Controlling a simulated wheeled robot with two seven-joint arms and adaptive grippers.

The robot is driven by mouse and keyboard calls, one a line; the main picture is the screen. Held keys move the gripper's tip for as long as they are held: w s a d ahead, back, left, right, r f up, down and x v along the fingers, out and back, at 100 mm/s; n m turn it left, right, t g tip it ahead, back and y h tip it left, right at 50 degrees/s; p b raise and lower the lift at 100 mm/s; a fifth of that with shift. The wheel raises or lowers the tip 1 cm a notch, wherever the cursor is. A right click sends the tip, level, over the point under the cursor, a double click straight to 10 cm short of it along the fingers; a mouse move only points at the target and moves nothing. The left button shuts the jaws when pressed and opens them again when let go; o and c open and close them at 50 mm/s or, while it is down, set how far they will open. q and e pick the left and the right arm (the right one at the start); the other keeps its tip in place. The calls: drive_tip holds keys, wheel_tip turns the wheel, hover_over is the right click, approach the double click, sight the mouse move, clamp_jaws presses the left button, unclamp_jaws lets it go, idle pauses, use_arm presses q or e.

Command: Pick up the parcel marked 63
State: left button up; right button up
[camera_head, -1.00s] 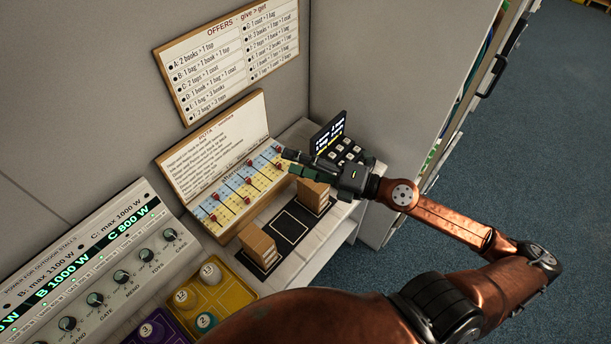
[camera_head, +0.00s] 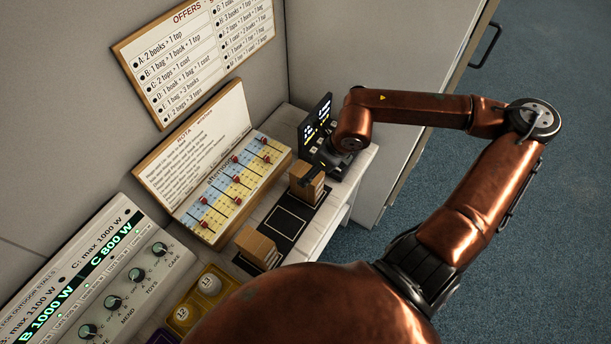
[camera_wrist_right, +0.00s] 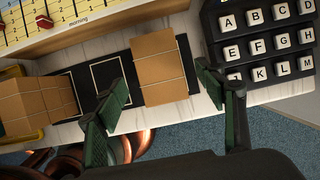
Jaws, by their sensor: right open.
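Plain brown parcels stand at the two ends of a dark mat with white outlined squares. One parcel (camera_head: 304,190) is at the mat's far right end, and it shows in the right wrist view (camera_wrist_right: 160,62). Other parcels (camera_head: 257,246) are at the near left end, side by side in the right wrist view (camera_wrist_right: 38,100). No number is readable on any of them. My right gripper (camera_head: 316,175) is over the far right parcel, pointing down. In the right wrist view its open green-padded fingers (camera_wrist_right: 163,88) lie either side of that parcel, apparently not touching it.
A keypad (camera_wrist_right: 265,40) with a small screen (camera_head: 316,122) stands close beside the right parcel. A board with red sliders (camera_head: 236,185) lies behind the mat (camera_head: 286,219). A yellow tray (camera_head: 215,275) with numbered pieces is at the near left. The mat's middle square is empty.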

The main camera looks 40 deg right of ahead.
drive_tip(key=b+x, duration=0.2)
drive_tip(key=x, duration=0.1)
drive_tip(key=shift+w+f, duration=0.2)
drive_tip(key=shift+f, duration=0.05)
drive_tip(key=shift+f+b, duration=0.2)
drive_tip(key=shift+b, duration=0.1)
drive_tip(key=shift+a, duration=0.1)
drive_tip(key=shift+c, duration=0.4)
drive_tip(key=c, duration=1.2)
